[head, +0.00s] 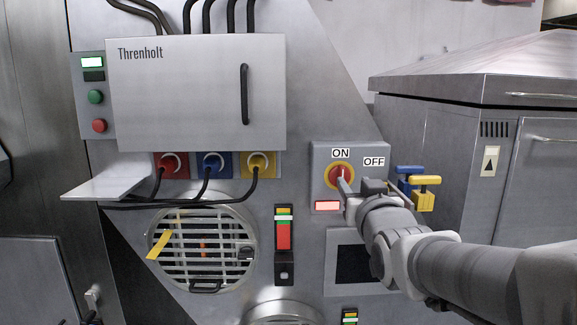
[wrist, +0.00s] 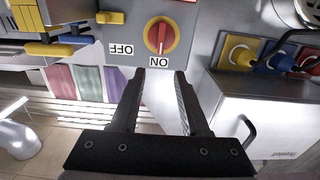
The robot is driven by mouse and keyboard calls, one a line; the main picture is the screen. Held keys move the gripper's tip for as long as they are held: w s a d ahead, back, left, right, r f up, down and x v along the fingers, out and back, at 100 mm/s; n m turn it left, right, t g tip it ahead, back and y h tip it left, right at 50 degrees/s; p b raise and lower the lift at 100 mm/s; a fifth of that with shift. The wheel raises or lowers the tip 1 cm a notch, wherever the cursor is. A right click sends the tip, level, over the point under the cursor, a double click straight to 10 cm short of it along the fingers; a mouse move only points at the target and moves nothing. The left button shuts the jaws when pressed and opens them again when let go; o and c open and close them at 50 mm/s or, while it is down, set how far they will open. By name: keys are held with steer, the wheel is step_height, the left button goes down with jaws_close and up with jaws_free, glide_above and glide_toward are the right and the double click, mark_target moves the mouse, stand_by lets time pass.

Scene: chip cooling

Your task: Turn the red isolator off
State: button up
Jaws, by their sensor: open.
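The red isolator knob (head: 339,174) sits on a yellow disc on a grey box (head: 322,160) on the machine face. Its bar stands upright and points at the ON label (head: 341,153). The OFF label (head: 374,161) is to the right. In the wrist view, which is turned over, the knob (wrist: 160,36) also lines up with ON. My gripper (head: 347,193) is in front of the box, at the knob's lower right. In the wrist view my gripper (wrist: 158,78) is open and empty, its fingers apart and pointing at the knob, with no clear contact.
A lit pale-red lamp (head: 327,206) is below the knob. Blue and yellow handles (head: 424,185) stick out right of the box. Red, blue and yellow plugs (head: 212,163) with hanging cables are to the left, under the Threnholt cabinet (head: 200,95).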

mark_target(343, 168)
steer(key=w+p, duration=0.2)
steer(key=w, duration=0.8)
steer(key=shift+w, duration=0.25)
jaws_close()
